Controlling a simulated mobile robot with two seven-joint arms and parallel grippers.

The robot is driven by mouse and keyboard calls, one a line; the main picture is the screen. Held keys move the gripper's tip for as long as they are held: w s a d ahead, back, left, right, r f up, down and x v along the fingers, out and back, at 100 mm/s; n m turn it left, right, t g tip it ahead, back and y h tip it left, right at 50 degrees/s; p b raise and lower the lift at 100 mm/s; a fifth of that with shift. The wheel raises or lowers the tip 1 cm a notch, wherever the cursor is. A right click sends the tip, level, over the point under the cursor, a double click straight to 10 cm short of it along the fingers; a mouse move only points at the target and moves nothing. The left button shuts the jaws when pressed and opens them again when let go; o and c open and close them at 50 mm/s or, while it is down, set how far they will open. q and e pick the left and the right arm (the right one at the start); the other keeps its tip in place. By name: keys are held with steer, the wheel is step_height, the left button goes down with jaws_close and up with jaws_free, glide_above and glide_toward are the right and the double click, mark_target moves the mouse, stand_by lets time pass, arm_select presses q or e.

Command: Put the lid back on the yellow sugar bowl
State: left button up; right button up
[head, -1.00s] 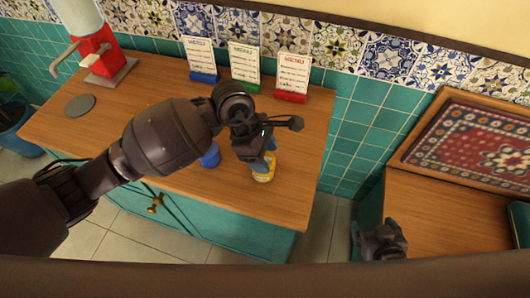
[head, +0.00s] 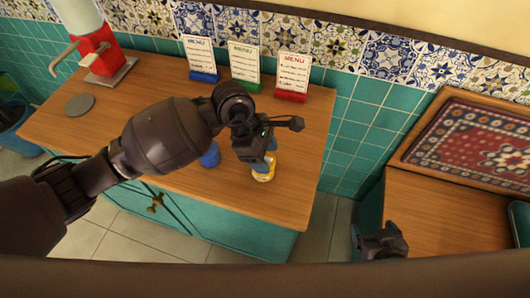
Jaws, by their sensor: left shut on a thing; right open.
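The yellow sugar bowl (head: 264,173) stands on the wooden counter near its front right edge. My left gripper (head: 268,161) reaches down over it from above with its blue fingertips at the bowl's top. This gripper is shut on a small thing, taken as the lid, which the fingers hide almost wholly. I cannot tell whether the lid touches the bowl's rim. My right gripper (head: 360,240) is open and empty at the lower right, near the second counter's left edge and far from the bowl.
A blue object (head: 210,157) stands left of the bowl, partly behind my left arm. Menu cards on blue (head: 203,77), green (head: 245,86) and red (head: 290,96) stands line the back wall. A grey disc (head: 79,104) and a red-based dispenser (head: 98,50) are at left.

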steer(key=shift+w, duration=0.15)
steer(key=shift+w+r, duration=0.1)
steer(key=shift+w, duration=0.1)
arm_select(q)
steer(key=o, duration=0.9)
steer(key=shift+c, duration=0.2)
steer(key=shift+o, duration=0.8)
arm_select(e)
steer(key=shift+s, duration=0.4)
arm_select(q)
steer(key=shift+o, duration=1.1)
arm_select(e)
steer(key=shift+s+f, duration=0.1)
steer(key=shift+f, duration=0.1)
arm_select(q)
steer(key=shift+r, duration=0.1)
arm_select(e)
steer(key=shift+r, duration=0.1)
